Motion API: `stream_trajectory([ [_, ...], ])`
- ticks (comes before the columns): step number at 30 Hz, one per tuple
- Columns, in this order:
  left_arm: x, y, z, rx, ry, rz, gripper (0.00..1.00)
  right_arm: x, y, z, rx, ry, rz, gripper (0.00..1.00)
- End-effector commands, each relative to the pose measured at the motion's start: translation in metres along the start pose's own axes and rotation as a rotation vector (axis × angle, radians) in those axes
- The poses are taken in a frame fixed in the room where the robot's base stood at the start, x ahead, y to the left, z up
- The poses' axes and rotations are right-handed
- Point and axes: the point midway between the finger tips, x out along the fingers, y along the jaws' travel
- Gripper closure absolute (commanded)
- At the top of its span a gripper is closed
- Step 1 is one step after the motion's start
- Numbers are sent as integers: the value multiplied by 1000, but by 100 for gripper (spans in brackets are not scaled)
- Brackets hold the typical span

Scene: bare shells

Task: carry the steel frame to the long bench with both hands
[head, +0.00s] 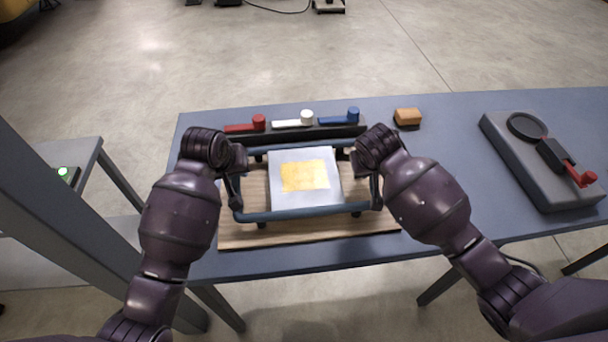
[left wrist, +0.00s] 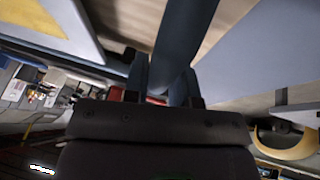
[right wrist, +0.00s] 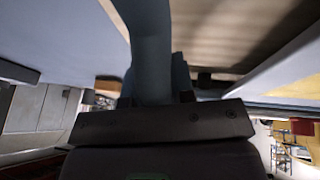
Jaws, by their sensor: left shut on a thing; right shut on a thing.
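The steel frame (head: 300,213) is a dark blue-grey tubular frame with a pale metal plate (head: 330,190) in it and a yellow patch (head: 304,176) on the plate. It is at or just above a wooden board (head: 270,238) on the blue-grey long bench (head: 440,160); I cannot tell whether it touches the board. My left gripper (head: 236,172) is shut on the frame's left side, and the bar shows between its fingers in the left wrist view (left wrist: 165,85). My right gripper (head: 366,172) is shut on the right side, with the bar in the right wrist view (right wrist: 152,80).
Behind the frame is a dark rack with red (head: 258,123), white (head: 306,118) and blue (head: 353,115) handles. An orange block (head: 407,117) lies right of it. A grey device with a red lever (head: 540,160) stands at the right. A grey post (head: 70,210) rises at the left.

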Motion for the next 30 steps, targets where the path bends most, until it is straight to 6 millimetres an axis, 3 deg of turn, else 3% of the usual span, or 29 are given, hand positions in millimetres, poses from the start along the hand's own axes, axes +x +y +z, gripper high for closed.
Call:
stream_trajectory([
  [11,-9,2,-5,4,5,3,100,-9,3,-5,2,5,2,100],
  [30,-44,10,-19,4,4,3,100,-43,11,-19,2,4,3,100],
])
